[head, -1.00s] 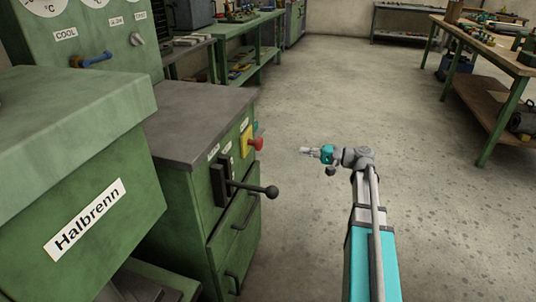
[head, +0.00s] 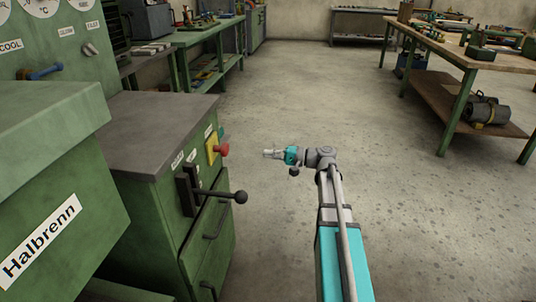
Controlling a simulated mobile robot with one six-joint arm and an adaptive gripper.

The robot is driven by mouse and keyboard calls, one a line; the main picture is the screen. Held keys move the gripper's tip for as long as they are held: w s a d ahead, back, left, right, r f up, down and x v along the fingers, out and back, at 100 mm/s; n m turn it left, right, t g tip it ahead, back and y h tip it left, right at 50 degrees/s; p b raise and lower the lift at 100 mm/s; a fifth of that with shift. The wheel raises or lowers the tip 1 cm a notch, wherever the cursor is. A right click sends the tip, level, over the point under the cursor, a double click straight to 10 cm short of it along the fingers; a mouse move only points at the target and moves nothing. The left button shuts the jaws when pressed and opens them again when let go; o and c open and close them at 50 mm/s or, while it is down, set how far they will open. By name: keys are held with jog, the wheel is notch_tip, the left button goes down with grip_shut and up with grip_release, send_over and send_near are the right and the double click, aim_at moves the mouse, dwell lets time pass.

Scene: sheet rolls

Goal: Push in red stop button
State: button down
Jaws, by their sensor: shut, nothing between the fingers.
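The red stop button (head: 222,150) is a red mushroom head on a yellow plate (head: 211,148). It sits on the side face of the green machine cabinet (head: 150,208), left of centre in the head view. My gripper (head: 267,153) is shut and empty. It points left, towards the cabinet, and shows a short way right of the button at about the same picture height. A strip of floor shows between the fingertips and the button, so they look apart. The exact distance in depth is hard to tell.
A black lever with a ball knob (head: 240,197) juts out below the button. A teal-green knob (head: 221,132) is just behind the button. Drawer handles (head: 216,222) are lower down. A workbench (head: 470,60) stands at the right. The floor (head: 330,100) between is clear.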

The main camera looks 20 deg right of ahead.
aim_at(228, 149)
jog(key=x, duration=1.2)
jog(key=shift+w+a, duration=0.1)
jog(key=shift+a, duration=0.1)
jog(key=shift+x, duration=0.9)
jog(key=v, duration=1.4)
dwell(0.4)
